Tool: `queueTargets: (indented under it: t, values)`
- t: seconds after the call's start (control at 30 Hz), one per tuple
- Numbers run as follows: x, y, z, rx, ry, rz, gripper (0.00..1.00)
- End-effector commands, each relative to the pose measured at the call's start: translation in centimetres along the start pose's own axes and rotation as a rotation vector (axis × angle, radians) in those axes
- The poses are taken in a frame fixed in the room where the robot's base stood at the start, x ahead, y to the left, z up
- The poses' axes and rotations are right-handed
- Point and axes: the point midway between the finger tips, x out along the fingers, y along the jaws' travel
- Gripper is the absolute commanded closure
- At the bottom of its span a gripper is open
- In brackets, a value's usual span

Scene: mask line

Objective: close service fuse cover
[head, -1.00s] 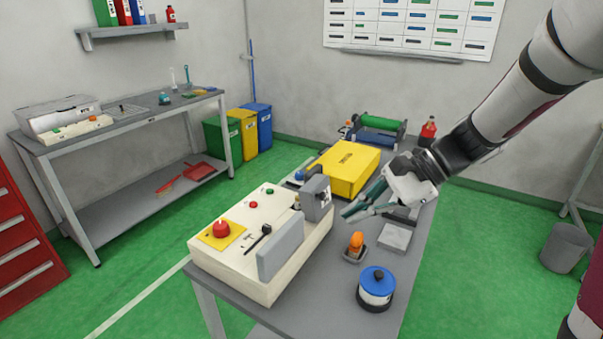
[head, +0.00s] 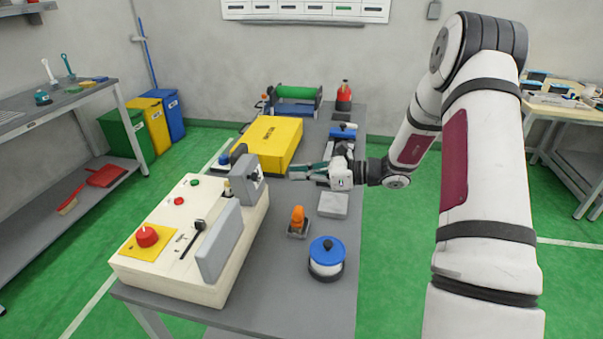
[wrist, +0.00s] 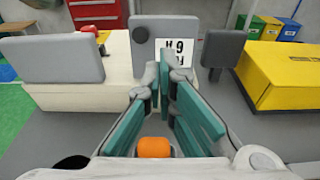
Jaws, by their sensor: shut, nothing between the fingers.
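The cream control box (head: 185,230) stands at the table's left side. A grey panel (head: 218,240) stands upright along its near right edge; it is at the left of the wrist view (wrist: 55,60). Farther back a grey block-like cover (head: 247,180) with a white label stands upright. In the wrist view a grey panel (wrist: 150,58) with a dark knob and the label is straight ahead, and a smaller dark grey panel (wrist: 222,48) is to its right.
A yellow case (head: 268,143) lies behind the box. An orange-handled item (head: 298,218), a blue-topped round container (head: 326,258) and a grey block (head: 333,204) stand on the table's right part. A green roller (head: 295,92) and red bottle (head: 343,96) are at the back.

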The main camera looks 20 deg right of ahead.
Motion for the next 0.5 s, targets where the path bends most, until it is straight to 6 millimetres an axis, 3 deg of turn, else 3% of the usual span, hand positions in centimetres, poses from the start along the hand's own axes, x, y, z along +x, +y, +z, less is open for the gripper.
queueTargets:
  t: [0.3, 0.5]
  values:
    - [6.4, 0.2, 0.1, -0.001, 0.000, 0.005, 1.00]
    - [9.1, 0.2, 0.1, -0.002, 0.001, 0.004, 1.00]
